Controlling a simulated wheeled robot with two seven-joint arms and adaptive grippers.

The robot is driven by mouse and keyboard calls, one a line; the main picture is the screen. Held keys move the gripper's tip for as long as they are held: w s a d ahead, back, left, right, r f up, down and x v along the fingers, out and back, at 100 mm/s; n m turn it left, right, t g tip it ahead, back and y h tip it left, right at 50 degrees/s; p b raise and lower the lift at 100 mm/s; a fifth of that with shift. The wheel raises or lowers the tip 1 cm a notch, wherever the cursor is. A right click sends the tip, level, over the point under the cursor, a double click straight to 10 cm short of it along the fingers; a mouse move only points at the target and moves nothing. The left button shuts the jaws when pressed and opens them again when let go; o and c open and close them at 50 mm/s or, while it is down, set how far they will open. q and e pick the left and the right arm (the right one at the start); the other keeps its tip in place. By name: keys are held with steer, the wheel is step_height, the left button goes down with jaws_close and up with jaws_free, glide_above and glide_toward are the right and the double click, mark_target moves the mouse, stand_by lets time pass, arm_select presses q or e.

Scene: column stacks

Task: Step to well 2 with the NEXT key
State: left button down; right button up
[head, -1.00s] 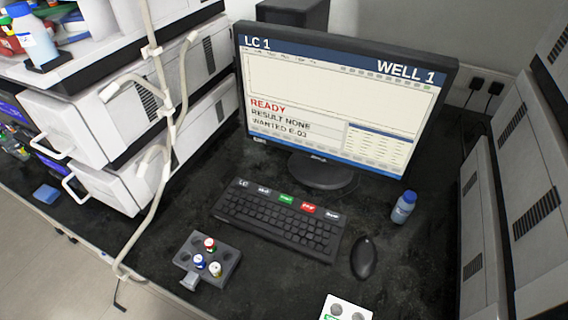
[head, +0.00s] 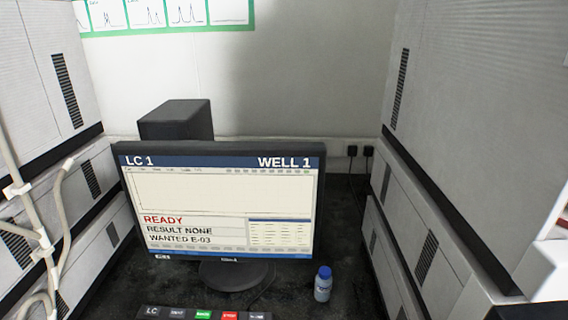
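The monitor (head: 222,200) stands upright on the dark bench and reads LC 1, WELL 1, READY, RESULT NONE and WANTED E-03. Only the top strip of the keyboard (head: 205,313) shows at the bottom edge of the head view. That strip carries an LC label, a grey key that appears to read NEXT (head: 177,313), a green key, a red key and another grey key. The rest of the keyboard is below the frame. Neither of my grippers is in view.
A blue-capped bottle (head: 323,284) stands right of the monitor's foot. Tall instrument stacks (head: 420,215) close in on the right, with more on the left beside pale tubing (head: 45,245). A black box (head: 176,120) is behind the monitor. Chart sheets hang on the back wall.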

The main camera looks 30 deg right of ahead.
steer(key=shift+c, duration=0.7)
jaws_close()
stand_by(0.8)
